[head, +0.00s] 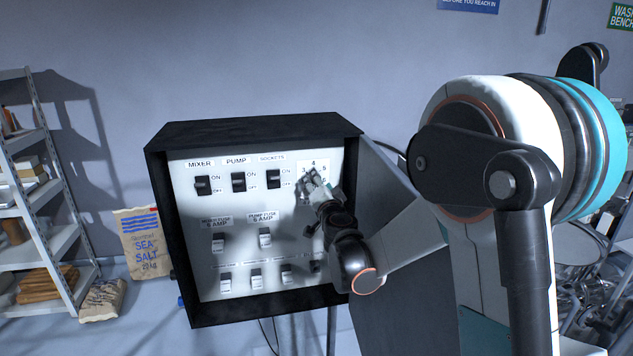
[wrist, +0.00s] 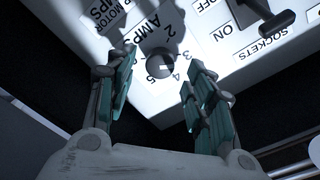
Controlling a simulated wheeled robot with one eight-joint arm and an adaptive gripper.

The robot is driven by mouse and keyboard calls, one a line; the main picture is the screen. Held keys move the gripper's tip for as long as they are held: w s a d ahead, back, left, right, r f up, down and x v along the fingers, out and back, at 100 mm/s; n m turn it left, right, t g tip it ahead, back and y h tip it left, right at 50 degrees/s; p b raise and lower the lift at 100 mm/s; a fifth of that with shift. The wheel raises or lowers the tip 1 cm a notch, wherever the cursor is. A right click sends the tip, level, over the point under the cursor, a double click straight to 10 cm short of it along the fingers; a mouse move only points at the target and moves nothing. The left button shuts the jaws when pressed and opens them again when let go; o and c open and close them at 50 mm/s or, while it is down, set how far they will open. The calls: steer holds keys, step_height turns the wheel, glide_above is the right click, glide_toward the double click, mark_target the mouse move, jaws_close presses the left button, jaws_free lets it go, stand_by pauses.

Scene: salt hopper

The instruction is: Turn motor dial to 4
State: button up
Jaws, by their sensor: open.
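The motor dial (wrist: 159,66) is a dark round knob with a small pale mark, in the wrist view. It sits on a white plate (wrist: 140,28) printed "MOTOR AMPS" and numbers, of which 2, 3, 4 and 5 show. I cannot tell for sure which number the mark faces. My gripper (wrist: 162,70) is open, with one teal-padded finger on each side of the dial and gaps between. In the head view my gripper (head: 318,188) is at the panel's right side, over the dial's place. It hides the dial there; the numbers 3, 4 and 5 show above it.
The black-framed control box (head: 255,128) carries switches labelled mixer, pump and sockets (head: 274,179), close left of my gripper. Fuse holders (head: 265,238) sit lower down. In the wrist view the sockets switch (wrist: 265,25) is at upper right. A salt sack (head: 145,245) stands at left.

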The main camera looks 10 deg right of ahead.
steer(key=shift+w, duration=1.45)
steer(key=c, duration=1.1)
steer(key=m+b, duration=0.3)
steer(key=m, duration=0.8)
steer(key=shift+d+f, duration=0.1)
steer(key=shift+m+b, duration=0.3)
steer(key=shift+m, duration=0.1)
